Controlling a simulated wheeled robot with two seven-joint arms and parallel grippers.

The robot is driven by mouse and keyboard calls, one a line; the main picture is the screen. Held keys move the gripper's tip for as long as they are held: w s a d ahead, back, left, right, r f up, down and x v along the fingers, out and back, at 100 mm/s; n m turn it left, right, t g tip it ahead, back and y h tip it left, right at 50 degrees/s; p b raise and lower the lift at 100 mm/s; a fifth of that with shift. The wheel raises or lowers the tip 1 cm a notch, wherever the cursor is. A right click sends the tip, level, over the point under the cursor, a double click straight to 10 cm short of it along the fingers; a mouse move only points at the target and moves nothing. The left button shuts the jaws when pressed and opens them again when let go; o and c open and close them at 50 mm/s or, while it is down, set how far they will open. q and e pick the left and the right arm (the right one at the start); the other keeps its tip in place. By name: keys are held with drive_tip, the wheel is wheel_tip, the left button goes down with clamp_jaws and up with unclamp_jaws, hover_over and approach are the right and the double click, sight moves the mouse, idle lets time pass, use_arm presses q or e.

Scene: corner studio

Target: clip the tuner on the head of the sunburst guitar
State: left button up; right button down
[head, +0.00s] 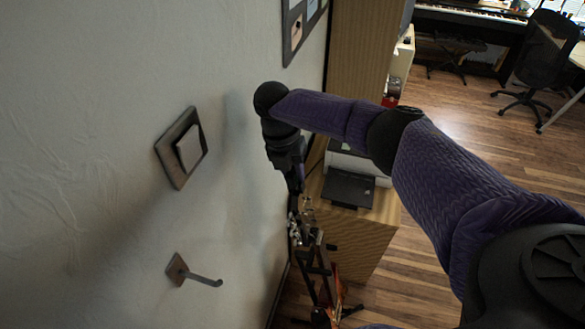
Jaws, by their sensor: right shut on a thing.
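The sunburst guitar (330,296) stands upright low in the picture, close to the wall, its orange body partly hidden behind dark stand parts. Its head (299,228), with small shiny tuning pegs, points up toward my right gripper. My right gripper (297,188) reaches down from the purple arm, just above the guitar's head. It is shut on a small dark thing, most likely the tuner, which is hard to tell apart from the dark fingers. Whether it touches the head cannot be told. My left gripper is out of view.
Open wooden floor (470,120) lies to the right.

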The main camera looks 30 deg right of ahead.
drive_tip(key=shift+s+d+f+b, duration=0.15)
drive_tip(key=shift+f+b, duration=0.15)
drive_tip(key=shift+f, duration=0.4)
